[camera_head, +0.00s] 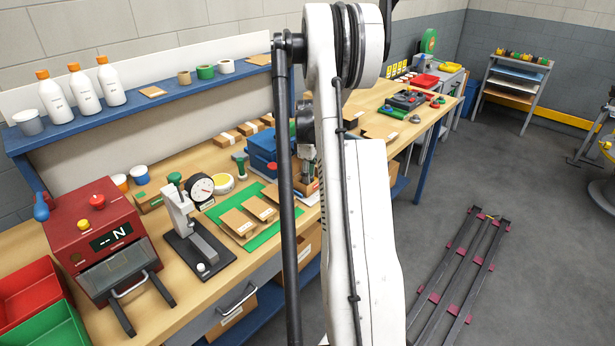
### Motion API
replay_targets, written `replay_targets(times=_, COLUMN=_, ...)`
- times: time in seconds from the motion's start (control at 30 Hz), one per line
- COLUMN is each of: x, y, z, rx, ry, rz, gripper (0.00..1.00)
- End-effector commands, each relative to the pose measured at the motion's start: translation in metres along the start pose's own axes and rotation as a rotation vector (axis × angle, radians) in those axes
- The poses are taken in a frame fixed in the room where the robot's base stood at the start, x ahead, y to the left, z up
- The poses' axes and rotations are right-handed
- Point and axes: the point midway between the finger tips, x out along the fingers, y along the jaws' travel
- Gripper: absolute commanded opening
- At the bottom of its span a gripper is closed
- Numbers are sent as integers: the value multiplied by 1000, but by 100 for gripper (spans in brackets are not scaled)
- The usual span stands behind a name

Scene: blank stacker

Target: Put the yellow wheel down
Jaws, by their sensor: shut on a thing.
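My gripper is not visible; my white arm stands upright across the middle of the view and hides what is behind it. I cannot make out a yellow wheel for certain. A round yellow-and-white thing (222,184) lies on the wooden workbench (165,222) behind the dial gauge stand (197,236); I cannot tell whether it is a wheel. Small yellow things also show on the shelf rack (520,82) at the far right, too small to tell apart.
A red machine (98,232), red bin (28,290) and green bin (50,328) crowd the bench's left end. Cardboard pieces lie on a green mat (262,238). A blue shelf (140,106) holds bottles. A dark rail frame (462,262) lies on the floor, with clear floor around it.

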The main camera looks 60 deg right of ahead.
Motion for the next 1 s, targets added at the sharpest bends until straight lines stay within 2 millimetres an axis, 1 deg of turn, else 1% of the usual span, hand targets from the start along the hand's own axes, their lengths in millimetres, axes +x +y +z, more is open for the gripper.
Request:
replay_targets(times=0.03, x=2, y=-2, z=0, rx=-1, ry=-1, rz=-3, gripper=0)
replay_targets(times=0.07, x=3, y=-2, z=0, rx=-1, ry=-1, rz=-3, gripper=25)
replay_targets(times=0.2, x=2, y=-2, z=0, rx=-1, ry=-1, rz=-3, gripper=43)
replay_targets(times=0.47, x=0, y=-1, z=0, rx=-1, ry=-1, rz=-3, gripper=43)
replay_targets(times=0.57, x=-6, y=-1, z=0, rx=-1, ry=-1, rz=-3, gripper=43)
replay_targets(times=0.67, x=-18, y=-2, z=0, rx=-1, ry=-1, rz=-3, gripper=43)
replay_targets(times=1.0, x=-83, y=-1, z=0, rx=-1, ry=-1, rz=-3, gripper=43)
